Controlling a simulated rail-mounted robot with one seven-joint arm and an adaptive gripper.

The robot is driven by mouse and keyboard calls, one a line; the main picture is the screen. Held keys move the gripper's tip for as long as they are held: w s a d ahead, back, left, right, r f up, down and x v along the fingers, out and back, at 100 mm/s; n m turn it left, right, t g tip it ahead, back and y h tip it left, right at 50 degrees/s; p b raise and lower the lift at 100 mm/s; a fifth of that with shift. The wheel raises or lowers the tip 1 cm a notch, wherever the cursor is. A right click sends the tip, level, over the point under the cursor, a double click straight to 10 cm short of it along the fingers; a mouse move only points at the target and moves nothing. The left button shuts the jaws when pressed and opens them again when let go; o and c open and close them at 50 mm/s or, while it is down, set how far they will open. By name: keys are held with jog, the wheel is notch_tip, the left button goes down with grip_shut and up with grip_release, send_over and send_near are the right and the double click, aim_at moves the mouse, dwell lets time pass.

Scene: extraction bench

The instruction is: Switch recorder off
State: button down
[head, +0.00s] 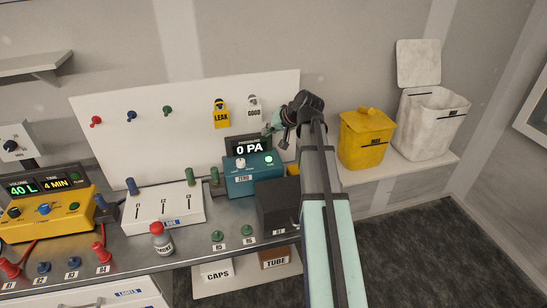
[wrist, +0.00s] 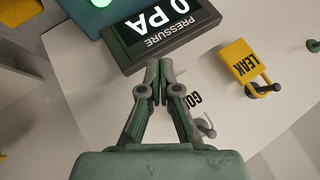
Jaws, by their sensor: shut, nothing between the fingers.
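No label reading "recorder" is legible. A teal box (head: 254,173) with a dial, a lit green button (head: 268,159) and a ZERO label stands at the back of the bench. Its pressure display (head: 248,148) reads 0 PA; the display also fills the top of the wrist view (wrist: 160,28). My gripper (wrist: 159,70) is shut and empty, its fingertips by the display's edge and partly covering the GOOD tag (wrist: 190,100). In the head view my gripper (head: 276,124) is right of and above the display. The green light (wrist: 101,2) is at the wrist view's top edge.
A yellow LEAK tag (head: 221,114) hangs on the white board. A black box (head: 276,205) stands in front of the teal box, partly behind my arm. A yellow unit (head: 45,213) is at left. A yellow bin (head: 366,138) and white bin (head: 428,122) stand at right.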

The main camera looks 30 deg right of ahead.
aim_at(270, 158)
jog(key=shift+s+d+r, duration=0.15)
jog(key=shift+s+d, duration=0.05)
jog(key=shift+d, duration=0.2)
jog(key=shift+f+b, duration=2.45)
jog(key=shift+f, duration=1.95)
jog(key=shift+f, duration=0.15)
jog(key=shift+f, duration=0.3)
jog(key=shift+f+b, duration=0.4)
jog(key=shift+b, duration=0.1)
jog(key=shift+r, duration=0.1)
jog(key=shift+r+p, duration=0.45)
jog(key=shift+r, duration=0.3)
